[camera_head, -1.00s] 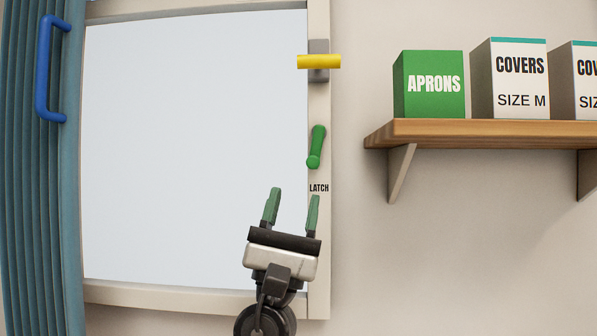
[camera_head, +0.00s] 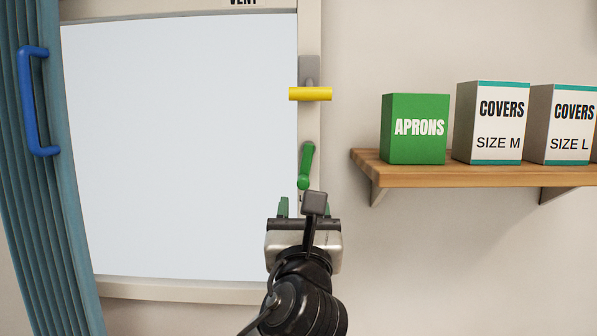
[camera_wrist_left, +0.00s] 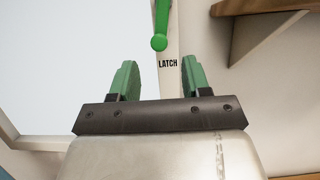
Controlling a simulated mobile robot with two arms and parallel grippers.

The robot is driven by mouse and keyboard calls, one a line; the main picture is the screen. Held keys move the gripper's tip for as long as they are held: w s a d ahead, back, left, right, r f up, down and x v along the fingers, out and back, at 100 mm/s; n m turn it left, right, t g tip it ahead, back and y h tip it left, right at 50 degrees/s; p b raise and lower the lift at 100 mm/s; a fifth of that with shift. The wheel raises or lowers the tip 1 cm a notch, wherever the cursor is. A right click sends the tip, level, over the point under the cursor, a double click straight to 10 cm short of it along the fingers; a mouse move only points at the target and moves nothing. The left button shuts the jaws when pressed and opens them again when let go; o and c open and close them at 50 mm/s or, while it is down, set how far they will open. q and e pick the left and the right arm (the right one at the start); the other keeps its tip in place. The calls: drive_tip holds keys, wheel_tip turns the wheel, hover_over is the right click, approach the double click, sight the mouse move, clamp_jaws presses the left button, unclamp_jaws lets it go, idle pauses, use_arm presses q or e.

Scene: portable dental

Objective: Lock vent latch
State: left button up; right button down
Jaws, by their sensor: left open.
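The green latch handle (camera_head: 306,165) is on the right frame of the vent window, nearly upright with its top leaning slightly right. Its lower end also shows at the top of the left wrist view (camera_wrist_left: 161,25), above the LATCH label (camera_wrist_left: 168,63). My left gripper (camera_head: 304,206) is just below the latch in the head view, open and empty. In the wrist view its two green fingers (camera_wrist_left: 160,75) stand apart, with the label between them and the handle beyond the tips. My own wrist hides the label and part of the fingers in the head view. My right gripper is not in view.
A yellow bar on a grey mount (camera_head: 310,94) sits on the frame above the latch. The pale window panel (camera_head: 180,150) fills the left. A blue handle (camera_head: 35,105) is on the teal folded panel at far left. A wooden shelf (camera_head: 480,175) with boxes is at right.

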sight(303, 188)
use_arm(q)
drive_tip(key=p+x, duration=0.2)
drive_tip(key=x, duration=0.4)
drive_tip(key=shift+s+r, duration=0.15)
drive_tip(key=shift+r, duration=0.05)
drive_tip(key=shift+w+r, duration=0.1)
drive_tip(key=shift+w, duration=0.45)
